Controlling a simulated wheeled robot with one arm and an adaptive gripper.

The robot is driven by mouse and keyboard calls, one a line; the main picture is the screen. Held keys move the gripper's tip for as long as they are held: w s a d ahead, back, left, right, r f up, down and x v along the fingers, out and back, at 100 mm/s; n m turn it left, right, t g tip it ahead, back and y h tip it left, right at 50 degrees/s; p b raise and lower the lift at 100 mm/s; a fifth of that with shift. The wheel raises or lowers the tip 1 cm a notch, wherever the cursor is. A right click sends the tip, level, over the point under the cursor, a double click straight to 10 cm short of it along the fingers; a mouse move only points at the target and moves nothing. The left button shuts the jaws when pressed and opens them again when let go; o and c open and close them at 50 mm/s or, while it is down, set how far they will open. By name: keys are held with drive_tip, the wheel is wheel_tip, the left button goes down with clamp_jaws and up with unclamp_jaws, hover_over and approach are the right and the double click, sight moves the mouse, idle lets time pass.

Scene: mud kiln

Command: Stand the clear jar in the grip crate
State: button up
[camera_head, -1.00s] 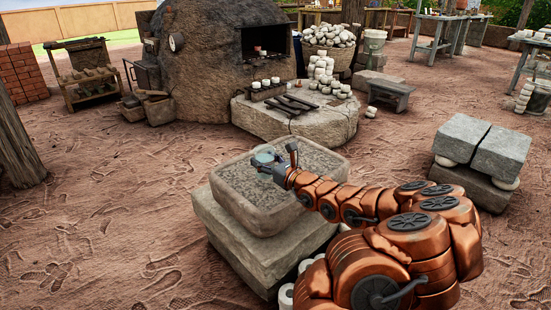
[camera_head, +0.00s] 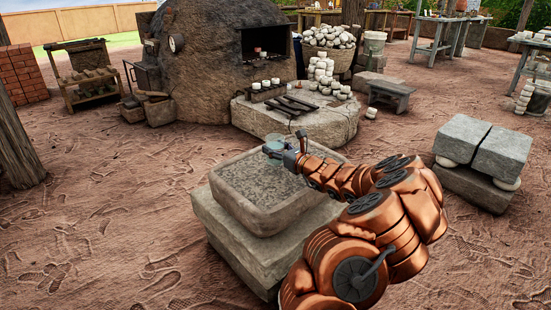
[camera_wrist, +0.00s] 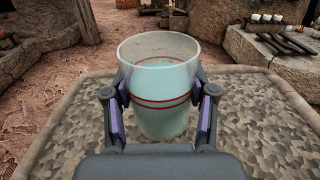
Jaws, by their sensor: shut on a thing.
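The clear jar (camera_wrist: 158,115) is a pale, see-through vessel with dark red bands and an open top. It is upright in the wrist view and also shows in the head view (camera_head: 275,143). My gripper (camera_wrist: 160,93) is shut on it, one finger on each side at about mid-height. In the head view my gripper (camera_head: 288,152) is over the far part of a stone trough. I cannot tell whether the jar's base clears the pebbled surface. I cannot pick out a grip crate with certainty.
The stone trough (camera_head: 228,200) has a raised rim and sits on a stone block (camera_head: 240,252). Behind it is a low stone slab (camera_head: 318,122) with white pots and dark bars, beside the kiln (camera_head: 205,70). Grey blocks (camera_head: 480,148) stand right. Open dirt lies left.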

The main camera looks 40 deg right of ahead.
wheel_tip(320, 180, down, 4)
drive_tip(key=shift+r+b, duration=0.1)
drive_tip(key=shift+b, duration=0.85)
drive_tip(key=shift+r, duration=0.1)
drive_tip(key=o, duration=1.1)
drive_tip(key=shift+o, duration=0.2)
